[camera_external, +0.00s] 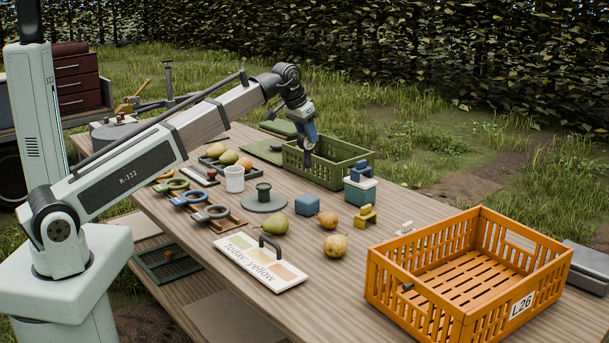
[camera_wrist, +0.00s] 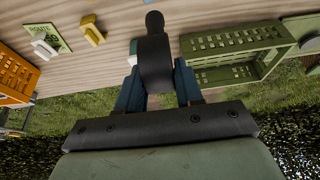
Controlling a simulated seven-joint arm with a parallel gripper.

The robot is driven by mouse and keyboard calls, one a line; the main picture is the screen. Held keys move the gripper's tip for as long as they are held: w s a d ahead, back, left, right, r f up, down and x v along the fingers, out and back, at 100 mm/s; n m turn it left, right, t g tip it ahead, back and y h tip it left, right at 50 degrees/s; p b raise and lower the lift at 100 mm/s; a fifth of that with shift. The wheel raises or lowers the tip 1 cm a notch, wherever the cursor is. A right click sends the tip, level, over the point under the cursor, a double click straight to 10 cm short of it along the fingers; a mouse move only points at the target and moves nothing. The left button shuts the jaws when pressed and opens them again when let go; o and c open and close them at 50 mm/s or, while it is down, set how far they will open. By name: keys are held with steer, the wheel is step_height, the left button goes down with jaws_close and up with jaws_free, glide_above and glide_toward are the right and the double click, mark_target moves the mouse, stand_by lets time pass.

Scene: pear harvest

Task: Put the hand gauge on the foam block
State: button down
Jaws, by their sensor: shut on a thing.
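My gripper (camera_external: 307,138) hangs over the near side of the green crate, high above the table's middle. In the wrist view its blue fingers (camera_wrist: 160,88) are shut on a dark grey piece with a round black knob, which looks like the hand gauge (camera_wrist: 155,60). The gauge also shows in the external view (camera_external: 308,158), pointing down below the fingers. A plain blue block (camera_external: 307,205), which may be the foam block, sits on the table to the front of the crate. I cannot confirm its material.
The green crate (camera_external: 358,156) stands behind. A teal-and-white box (camera_external: 361,196), a yellow stand (camera_external: 365,217) and several loose pears (camera_external: 336,245) are near the blue block. A large orange crate (camera_external: 465,213) stands right. A sign board (camera_external: 245,266) lies in front.

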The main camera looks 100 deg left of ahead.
mark_target(307, 167)
steer(key=shift+f, duration=5)
steer(key=shift+f, duration=0.1)
steer(key=c, duration=0.7)
jaws_free()
steer(key=shift+c, duration=0.2)
steer(key=v, duration=1.2)
steer(key=shift+w, duration=0.15)
